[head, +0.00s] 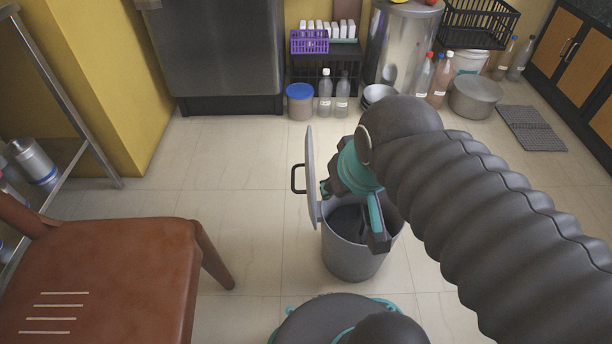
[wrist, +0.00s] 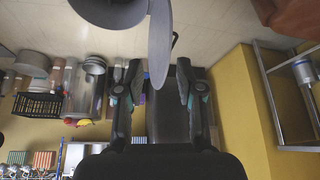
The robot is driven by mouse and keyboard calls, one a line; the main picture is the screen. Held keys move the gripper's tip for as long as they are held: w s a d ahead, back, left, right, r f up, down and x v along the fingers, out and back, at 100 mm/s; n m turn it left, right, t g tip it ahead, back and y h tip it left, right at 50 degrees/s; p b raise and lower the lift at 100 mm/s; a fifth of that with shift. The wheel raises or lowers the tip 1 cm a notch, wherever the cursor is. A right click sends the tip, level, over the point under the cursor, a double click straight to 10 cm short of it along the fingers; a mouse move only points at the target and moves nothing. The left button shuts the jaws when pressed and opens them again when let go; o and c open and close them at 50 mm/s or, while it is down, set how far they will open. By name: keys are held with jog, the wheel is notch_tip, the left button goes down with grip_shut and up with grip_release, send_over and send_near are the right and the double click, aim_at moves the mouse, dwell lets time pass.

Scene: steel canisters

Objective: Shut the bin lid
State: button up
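The grey metal bin (head: 355,262) stands upright on the floor, its dark inside showing. Its round lid (head: 311,172) stands open, nearly upright at the bin's left side, with a dark handle (head: 297,179) on its outer face. My gripper (head: 350,204) is over the bin, right of the lid. In the wrist view, my gripper (wrist: 158,82) has its fingers wide apart. The lid (wrist: 160,38) shows nearly edge-on there, its lower end appearing between the fingers. I cannot tell whether a finger touches it. The bin (wrist: 110,8) shows at the top edge.
A brown chair (head: 110,275) stands at the left, near a metal rack (head: 60,85). Bottles (head: 325,95), a blue-lidded tub (head: 300,102) and a large pot (head: 475,98) line the back. The tiled floor left of the bin is clear.

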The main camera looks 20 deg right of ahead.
jog(key=shift+a, duration=0.2)
jog(key=c, duration=0.4)
jog(key=shift+n+g, duration=0.6)
jog(key=shift+g, duration=0.3)
jog(key=w+a+f, duration=0.2)
jog(key=f, duration=0.1)
jog(key=shift+w+a, duration=0.1)
grip_shut()
jog(key=w+a+f+n+g+h+p, duration=0.1)
jog(key=w+a+f+n+g+h, duration=0.15)
jog(key=w+a+f+n, duration=0.5)
jog(key=w+a+f+n+g+h, duration=0.2)
jog(key=w+a+f+g, duration=0.3)
jog(key=w, duration=0.6)
jog(key=w+r+n+t+h, duration=0.1)
jog(key=w+r+n+t, duration=0.1)
jog(key=w+r+n, duration=0.2)
jog(key=s+d+f+b, duration=0.1)
jog(key=s+d+f, duration=0.1)
jog(key=d+f, duration=0.5)
jog(key=shift+s+d+f, duration=0.25)
jog(key=shift+d+f, duration=0.1)
jog(key=shift+d, duration=0.5)
